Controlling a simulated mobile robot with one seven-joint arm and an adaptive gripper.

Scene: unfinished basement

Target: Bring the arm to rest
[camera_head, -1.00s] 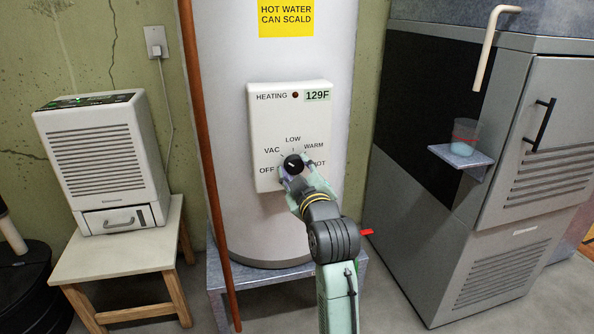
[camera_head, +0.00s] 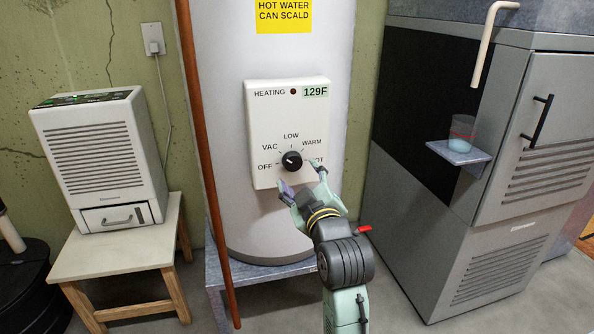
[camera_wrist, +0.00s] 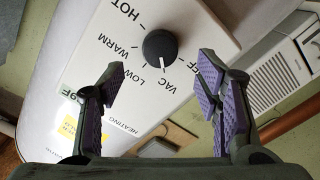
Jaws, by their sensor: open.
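My gripper (camera_head: 303,181) is open and empty, just in front of and below the black dial knob (camera_head: 292,160) on the water heater's white control panel (camera_head: 262,118). In the wrist view, the purple-padded fingers of my gripper (camera_wrist: 158,82) stand wide apart, and the knob (camera_wrist: 160,46) shows beyond them, apart from both.
The water heater (camera_head: 240,50) stands on a metal stand (camera_head: 270,275), with a copper pipe (camera_head: 205,180) at its left. A dehumidifier (camera_head: 100,160) sits on a wooden stool (camera_head: 120,250). A grey cabinet (camera_head: 500,230) at right has a small shelf (camera_head: 448,153) holding a cup (camera_head: 462,128).

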